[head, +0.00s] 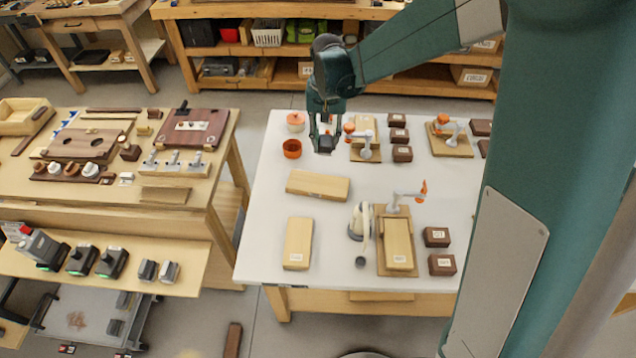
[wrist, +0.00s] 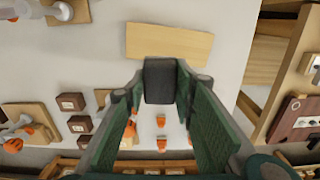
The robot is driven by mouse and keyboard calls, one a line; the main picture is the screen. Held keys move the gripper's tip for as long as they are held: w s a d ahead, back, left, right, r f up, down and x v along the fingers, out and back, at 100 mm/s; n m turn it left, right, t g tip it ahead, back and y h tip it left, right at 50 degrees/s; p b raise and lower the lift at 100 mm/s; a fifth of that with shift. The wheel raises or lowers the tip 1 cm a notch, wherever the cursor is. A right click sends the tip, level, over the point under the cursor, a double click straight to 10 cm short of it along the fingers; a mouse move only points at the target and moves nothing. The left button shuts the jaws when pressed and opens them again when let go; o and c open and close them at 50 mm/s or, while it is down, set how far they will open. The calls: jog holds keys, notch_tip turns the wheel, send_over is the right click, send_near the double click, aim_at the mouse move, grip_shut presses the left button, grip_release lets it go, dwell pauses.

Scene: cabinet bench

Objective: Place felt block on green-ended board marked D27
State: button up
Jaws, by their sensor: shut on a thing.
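My gripper (head: 325,138) is above the far part of the white table, its fingers pointing down. In the wrist view my gripper (wrist: 160,90) is shut on a dark grey block (wrist: 160,78), apparently the felt block. Pale wooden boards lie on the table: one crosswise (head: 318,185), also in the wrist view (wrist: 169,44), one near the front left (head: 297,238), one in a clamp fixture (head: 398,240) and one behind the gripper (head: 369,128). Some bear small labels too small to read. I cannot make out green ends or tell which is D27.
Toggle clamps with orange handles (head: 421,191) rise from fixtures. Dark labelled blocks (head: 436,237) sit at the right. A white brush-like tool (head: 357,222) lies beside the front fixture. A cluttered wooden bench (head: 165,195) stands left, across a gap.

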jog(key=shift+s+a+n, duration=0.15)
jog(key=shift+s+a, duration=0.25)
jog(key=shift+a, duration=0.2)
jog(key=shift+s+a+n, duration=0.15)
jog(key=shift+s+a, duration=0.25)
jog(key=shift+a, duration=0.15)
jog(key=shift+f, duration=2.55)
send_over(318, 183)
jog(key=shift+w+f+b, duration=0.1)
jog(key=shift+f+b, duration=0.2)
jog(key=shift+f, duration=2.8)
jog(key=shift+f, duration=1.9)
jog(key=shift+f+b, duration=0.15)
jog(key=shift+b, duration=0.25)
